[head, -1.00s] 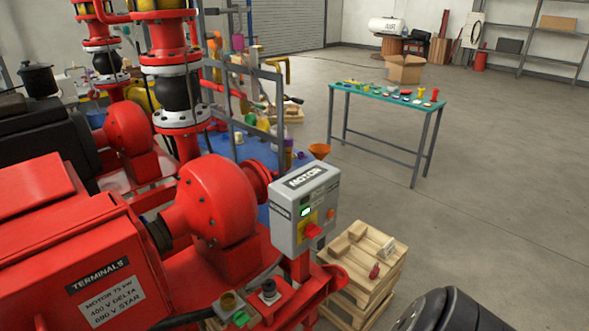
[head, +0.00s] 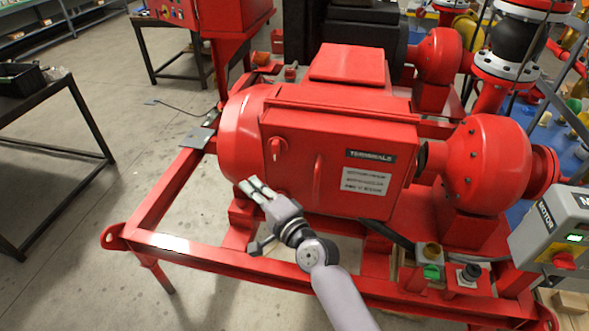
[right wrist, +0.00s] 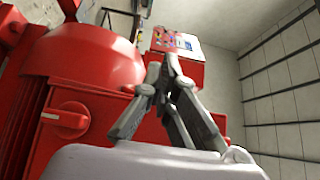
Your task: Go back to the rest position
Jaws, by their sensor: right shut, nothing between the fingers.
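My right gripper (head: 258,190) shows in the head view in front of the red motor's terminal box (head: 335,160), below its red rotary handle (head: 277,149). Its fingers are shut and hold nothing. In the right wrist view the closed fingers (right wrist: 172,62) point up past the red motor, with the red handle (right wrist: 66,118) to their left. I cannot tell whether the fingers touch the motor. My left gripper is not in either view.
The red skid frame (head: 215,262) runs below my right arm. The grey MOTOR control box (head: 550,238) stands at the right edge. A dark table (head: 50,110) is at the left, with bare floor between it and the skid. A red cabinet (right wrist: 177,58) shows beyond the fingers.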

